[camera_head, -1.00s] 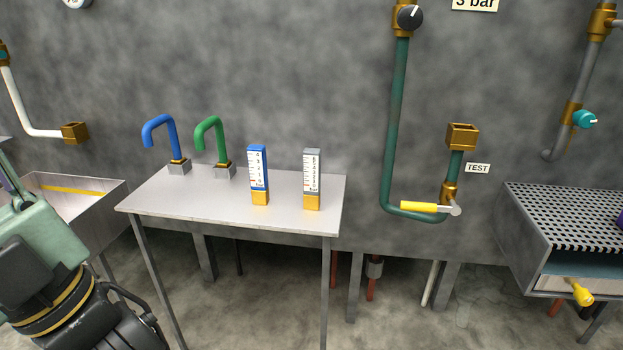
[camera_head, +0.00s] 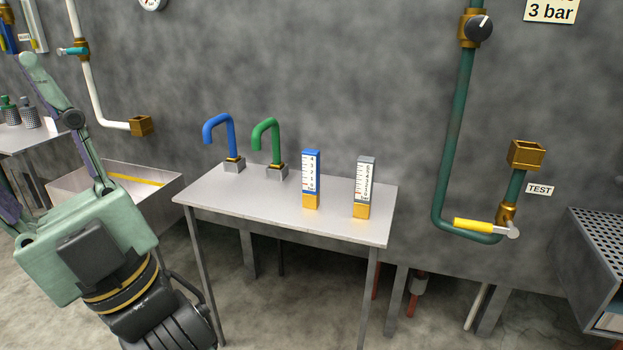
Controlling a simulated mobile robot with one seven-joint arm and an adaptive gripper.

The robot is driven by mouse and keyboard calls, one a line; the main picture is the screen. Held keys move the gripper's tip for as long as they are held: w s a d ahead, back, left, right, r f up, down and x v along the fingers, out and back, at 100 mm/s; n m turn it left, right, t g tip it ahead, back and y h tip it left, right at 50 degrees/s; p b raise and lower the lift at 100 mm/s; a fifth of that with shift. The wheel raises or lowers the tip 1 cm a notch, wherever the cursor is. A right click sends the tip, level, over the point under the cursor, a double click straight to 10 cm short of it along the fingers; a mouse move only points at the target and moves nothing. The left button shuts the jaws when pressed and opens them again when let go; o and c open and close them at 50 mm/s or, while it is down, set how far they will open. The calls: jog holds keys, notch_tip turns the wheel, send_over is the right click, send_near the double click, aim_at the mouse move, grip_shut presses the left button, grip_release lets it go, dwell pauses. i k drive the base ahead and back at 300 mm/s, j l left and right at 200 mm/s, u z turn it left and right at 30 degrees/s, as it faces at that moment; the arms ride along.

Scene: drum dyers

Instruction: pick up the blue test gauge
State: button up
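The blue test gauge (camera_head: 311,180) stands upright on the metal table, right of its middle. It is a blue block with a white scale on its face and a yellow foot. A similar grey gauge (camera_head: 363,187) stands upright to its right, apart from it. The black end of my arm, which looks like the body of my gripper (camera_head: 168,325), is at the lower left, left of the table in the picture and well away from the blue gauge. Its fingertips are not visible, so I cannot tell whether it is open.
A blue hooked pipe (camera_head: 219,132) and a green one (camera_head: 267,134) rise from the table (camera_head: 260,205) behind and left of the gauges. A green wall pipe with a yellow-handled valve (camera_head: 475,225) is to the right. A metal trough (camera_head: 75,182) is behind my arm.

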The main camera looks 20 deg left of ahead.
aim_at(310, 158)
jog(key=i+j, duration=0.35)
jog(key=i+j+u, duration=0.1)
jog(key=i+j, duration=0.2)
jog(key=j, duration=0.25)
